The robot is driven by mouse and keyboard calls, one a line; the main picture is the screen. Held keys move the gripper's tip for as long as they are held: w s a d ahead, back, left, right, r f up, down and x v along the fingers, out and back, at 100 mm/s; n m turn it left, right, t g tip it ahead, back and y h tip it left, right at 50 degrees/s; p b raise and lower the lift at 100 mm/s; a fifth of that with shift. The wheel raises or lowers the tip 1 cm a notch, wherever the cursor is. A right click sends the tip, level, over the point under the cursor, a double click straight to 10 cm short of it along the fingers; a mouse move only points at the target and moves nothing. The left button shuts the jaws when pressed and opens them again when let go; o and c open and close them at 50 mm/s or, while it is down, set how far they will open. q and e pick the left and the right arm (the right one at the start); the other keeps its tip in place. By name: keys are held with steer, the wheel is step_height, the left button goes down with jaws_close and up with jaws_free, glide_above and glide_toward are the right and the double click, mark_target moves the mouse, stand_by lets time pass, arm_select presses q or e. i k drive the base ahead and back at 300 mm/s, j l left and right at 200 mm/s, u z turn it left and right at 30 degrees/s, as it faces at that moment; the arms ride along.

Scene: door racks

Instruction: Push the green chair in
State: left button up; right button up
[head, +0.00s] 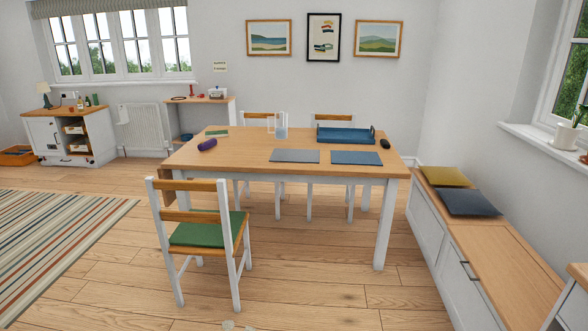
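The green chair (205,233) stands upright on the floor at the near left side of the table (240,150). It has white legs, wooden back rails and a green seat pad. Its backrest faces me and its seat faces the table. The chair is turned slightly and most of it stands out from under the tabletop. Its backrest hides part of the table's near left corner and leg. Neither of my grippers can be made out in the head view.
Two chairs (333,120) stand on the table's far side. A bench (510,258) with cushions runs along the right wall. A striped rug (60,225) lies at left. Bare floor surrounds the green chair. A tray (345,136), mats and a purple object (207,144) lie on the table.

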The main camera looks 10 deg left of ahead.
mark_target(200, 233)
steer(key=i+j+z, duration=0.25)
steer(key=i+j, duration=0.3)
steer(key=i, duration=0.2)
steer(key=i+j+z, duration=0.3)
steer(key=i+j, duration=0.35)
